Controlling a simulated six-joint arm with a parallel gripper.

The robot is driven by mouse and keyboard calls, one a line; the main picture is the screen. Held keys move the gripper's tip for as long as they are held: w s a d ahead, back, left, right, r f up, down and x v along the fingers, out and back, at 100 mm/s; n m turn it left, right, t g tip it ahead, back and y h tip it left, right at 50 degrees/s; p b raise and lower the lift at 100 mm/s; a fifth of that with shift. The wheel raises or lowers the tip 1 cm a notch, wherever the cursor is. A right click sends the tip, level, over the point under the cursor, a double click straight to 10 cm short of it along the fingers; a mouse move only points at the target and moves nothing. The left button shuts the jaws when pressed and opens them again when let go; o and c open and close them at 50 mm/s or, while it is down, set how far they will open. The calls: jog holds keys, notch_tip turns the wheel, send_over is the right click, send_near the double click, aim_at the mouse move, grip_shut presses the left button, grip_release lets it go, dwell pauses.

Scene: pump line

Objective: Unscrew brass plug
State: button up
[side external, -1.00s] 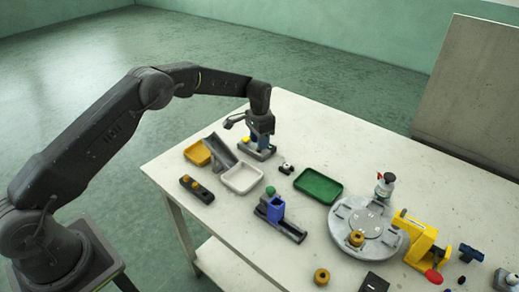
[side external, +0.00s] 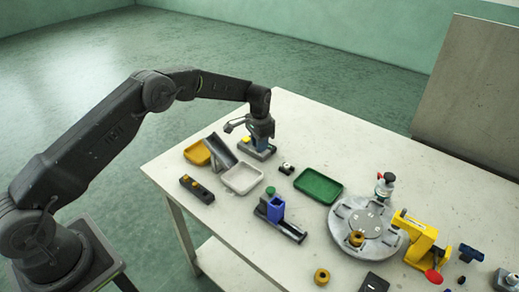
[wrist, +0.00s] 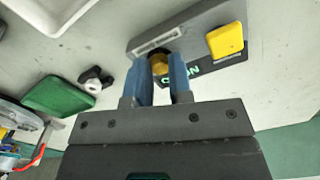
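In the side view my gripper (side external: 262,134) points down over the fixture (side external: 262,153) near the table's far left corner. The plug is hidden there behind the fingers.
A white tray (side external: 243,193), an orange tray (side external: 197,163) and a dark grey angled piece stand in front of the fixture. A green tray (side external: 337,198) and a round grey platform (side external: 345,235) lie to the right. A small black-and-white part (side external: 286,169) lies nearby.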

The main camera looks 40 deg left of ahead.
grip_shut()
jog(key=n, duration=0.7)
jog(key=shift+o, duration=2.4)
grip_release()
jog(key=shift+r, duration=0.1)
jog(key=shift+r, duration=2.2)
